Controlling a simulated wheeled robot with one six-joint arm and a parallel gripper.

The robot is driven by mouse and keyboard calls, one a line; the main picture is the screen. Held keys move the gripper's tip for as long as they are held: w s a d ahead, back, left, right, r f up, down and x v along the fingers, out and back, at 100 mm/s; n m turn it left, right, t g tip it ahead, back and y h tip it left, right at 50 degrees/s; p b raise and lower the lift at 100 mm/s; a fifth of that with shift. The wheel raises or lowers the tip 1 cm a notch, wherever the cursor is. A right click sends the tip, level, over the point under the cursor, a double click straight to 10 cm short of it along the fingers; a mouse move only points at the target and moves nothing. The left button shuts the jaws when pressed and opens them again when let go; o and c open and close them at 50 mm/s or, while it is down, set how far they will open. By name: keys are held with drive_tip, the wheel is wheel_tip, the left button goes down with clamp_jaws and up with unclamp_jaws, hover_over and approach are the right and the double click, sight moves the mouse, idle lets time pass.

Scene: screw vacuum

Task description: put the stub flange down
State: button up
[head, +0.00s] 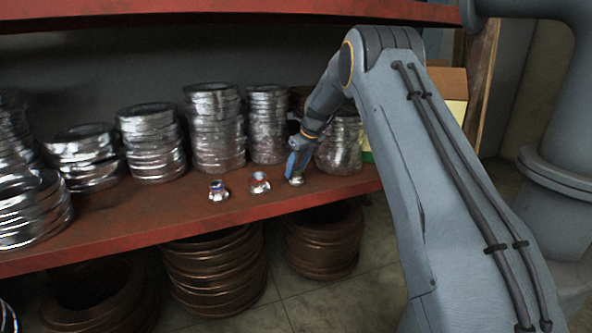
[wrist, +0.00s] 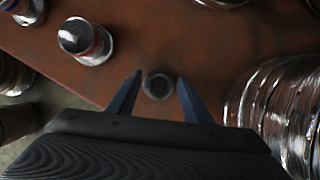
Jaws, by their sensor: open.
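My gripper (head: 297,163) points down at the right end of a short row of small metal flanges on the red shelf. In the wrist view its two fingers (wrist: 158,79) are apart, one on each side of a small round stub flange (wrist: 158,84). There is a gap between it and each finger. In the head view this stub flange (head: 296,180) stands on the shelf directly under the fingertips, its top partly hidden by them.
Two more small flanges, one in the middle (head: 259,183) and one at the left (head: 218,191), stand on the red shelf (head: 120,222). Stacks of shiny rings (head: 214,130) stand behind, one close to my gripper. An upper shelf (head: 200,14) hangs above.

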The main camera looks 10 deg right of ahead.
drive_tip(key=p+v, duration=0.2)
drive_tip(key=v, duration=0.9)
drive_tip(key=s+a+r+n+g, duration=0.1)
drive_tip(key=s+a+r+n, duration=0.1)
drive_tip(key=s+a+n, duration=0.35)
drive_tip(key=s+a+r+n, duration=0.3)
drive_tip(key=s, duration=0.5)
drive_tip(key=s+a+f+n+g+h, duration=0.1)
drive_tip(key=s+f+n, duration=0.1)
drive_tip(key=s+n, duration=1)
drive_tip(key=s+a+f+n+g, duration=0.1)
drive_tip(key=s+n, duration=1.1)
drive_tip(key=s, duration=1.7)
drive_tip(key=shift+a+f+g+h, duration=0.3)
drive_tip(key=shift+a+f+h, duration=0.15)
drive_tip(key=shift+a, duration=0.35)
drive_tip(key=d+r+m+p, duration=0.3)
drive_tip(key=d+r+p, duration=0.6)
drive_tip(key=p, duration=1)
drive_tip(key=shift+d+r, duration=0.3)
drive_tip(key=shift+r, duration=0.55)
